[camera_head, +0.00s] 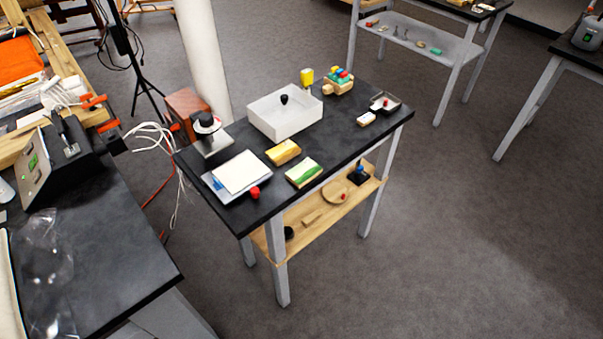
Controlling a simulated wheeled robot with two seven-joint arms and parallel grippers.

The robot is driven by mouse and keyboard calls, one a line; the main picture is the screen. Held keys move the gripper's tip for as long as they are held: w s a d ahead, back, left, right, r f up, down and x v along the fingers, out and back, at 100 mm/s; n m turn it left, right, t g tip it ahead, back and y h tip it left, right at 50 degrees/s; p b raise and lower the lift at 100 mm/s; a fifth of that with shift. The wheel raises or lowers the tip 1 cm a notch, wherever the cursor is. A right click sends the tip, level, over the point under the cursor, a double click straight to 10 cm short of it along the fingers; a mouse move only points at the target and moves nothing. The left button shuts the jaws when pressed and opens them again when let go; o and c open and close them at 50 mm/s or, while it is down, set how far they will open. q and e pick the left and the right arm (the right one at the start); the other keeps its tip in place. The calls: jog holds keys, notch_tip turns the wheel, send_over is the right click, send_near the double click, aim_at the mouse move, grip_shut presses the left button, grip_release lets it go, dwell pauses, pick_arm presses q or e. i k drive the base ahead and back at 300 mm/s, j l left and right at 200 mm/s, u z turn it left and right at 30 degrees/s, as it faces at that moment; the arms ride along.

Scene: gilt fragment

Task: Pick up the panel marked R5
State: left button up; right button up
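No marking R5 can be read at this distance, so I cannot tell which thing is the panel. Two small panel-like blocks lie side by side near the front of the black-topped table (228,213). One is a yellow block (283,152); the other is a cream block with a green band (303,173). A white flat slab (241,172) lies to their left on a blue-grey base, with a red knob (254,193) at its corner. Neither of my grippers is in view.
A white open box (285,115) stands behind the blocks, with coloured pieces (339,82) at back right. A wooden lower shelf (311,217) holds small items. Another dark table (106,245) stands at left. Floor (440,235) to the right is clear.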

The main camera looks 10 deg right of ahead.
aim_at(304, 172)
jog(key=u, duration=0.6)
jog(key=l+u, duration=0.45)
jog(key=l, duration=0.15)
jog(key=l+u, duration=0.45)
jog(key=l, duration=0.6)
jog(key=k+l+u, duration=0.1)
jog(key=l, duration=0.4)
jog(key=k+l+u, duration=0.1)
jog(key=l, duration=0.8)
jog(key=k+u, duration=0.05)
